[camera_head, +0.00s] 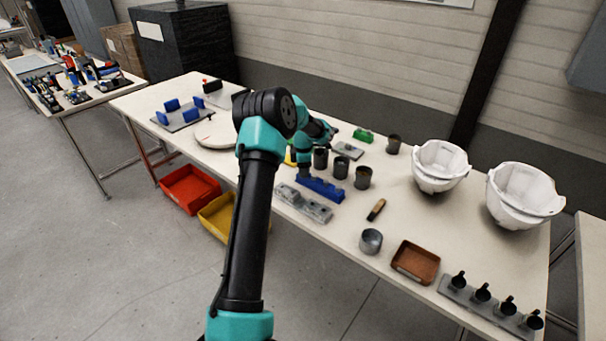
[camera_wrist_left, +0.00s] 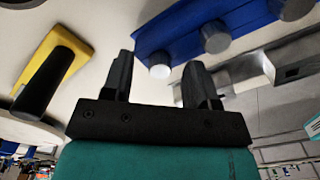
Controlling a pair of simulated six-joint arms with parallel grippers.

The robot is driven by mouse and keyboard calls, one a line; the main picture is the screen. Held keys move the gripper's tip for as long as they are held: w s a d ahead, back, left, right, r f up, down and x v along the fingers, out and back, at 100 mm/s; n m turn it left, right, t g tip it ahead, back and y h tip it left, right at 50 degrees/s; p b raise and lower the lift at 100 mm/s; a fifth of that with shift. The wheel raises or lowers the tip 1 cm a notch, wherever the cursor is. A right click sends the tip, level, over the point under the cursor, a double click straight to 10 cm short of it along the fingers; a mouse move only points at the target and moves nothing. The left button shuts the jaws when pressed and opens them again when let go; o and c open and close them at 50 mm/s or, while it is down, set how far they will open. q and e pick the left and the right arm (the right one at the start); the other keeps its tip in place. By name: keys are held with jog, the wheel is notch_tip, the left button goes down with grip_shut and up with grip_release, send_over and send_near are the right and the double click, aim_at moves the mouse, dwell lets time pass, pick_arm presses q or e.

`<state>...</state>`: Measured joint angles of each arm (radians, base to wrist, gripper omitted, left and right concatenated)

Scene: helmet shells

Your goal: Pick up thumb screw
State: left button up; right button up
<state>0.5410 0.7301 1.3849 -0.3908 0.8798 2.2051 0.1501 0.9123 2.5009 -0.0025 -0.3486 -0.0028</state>
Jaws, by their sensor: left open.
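A blue rack (camera_head: 320,188) lies on the table near its front edge, left of the middle, and also shows at the top of the left wrist view (camera_wrist_left: 185,22). Small grey round knobs (camera_wrist_left: 215,37) sit along its side in the wrist view; they look like thumb screws. My right gripper is out of view.
Grey blocks (camera_head: 303,204) lie in front of the rack. Dark cups (camera_head: 341,167) stand right behind it. A yellow piece with a black handle (camera_wrist_left: 50,75) lies left in the wrist view. White helmet shells (camera_head: 440,165), a brown tray (camera_head: 415,262) and a strip of black knobs (camera_head: 482,293) are farther right.

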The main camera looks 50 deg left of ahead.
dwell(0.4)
pick_arm(q)
jog(key=c, duration=1)
jog(key=shift+r, duration=0.15)
jog(key=shift+r, duration=1.6)
jog(key=s+d, duration=0.3)
jog(key=d, duration=0.1)
jog(key=s+d+r, duration=0.1)
jog(key=s+d, duration=0.6)
jog(key=d, duration=0.1)
jog(key=shift+s+r, duration=0.25)
jog(key=shift+s, duration=0.05)
jog(key=shift+r, duration=0.15)
jog(key=shift+r, duration=2.4)
